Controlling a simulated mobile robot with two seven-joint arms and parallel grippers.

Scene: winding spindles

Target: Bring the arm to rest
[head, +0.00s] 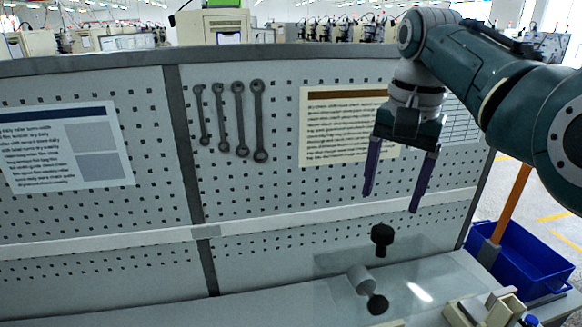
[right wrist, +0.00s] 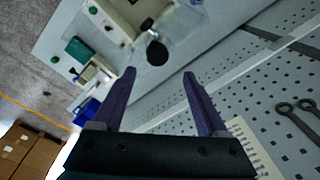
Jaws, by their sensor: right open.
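My right gripper (head: 394,190) is open and empty, with its two purple fingers apart and pointing down in front of the pegboard. In the right wrist view its fingers (right wrist: 158,90) also stand apart with nothing between them. Below it in the head view is a black knob (head: 382,236), and a grey cylinder with a black end (head: 377,304) is near the bench top. In the right wrist view a black round part (right wrist: 157,52) shows beyond the fingertips. My left gripper is in neither view.
The pegboard (head: 245,190) stands close behind the gripper, with several wrenches (head: 239,118) and paper sheets (head: 66,150) on it. A beige device (head: 482,308) sits on the bench (head: 290,308). A blue bin (head: 528,262) is at right. Cardboard boxes (right wrist: 28,150) show in the right wrist view.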

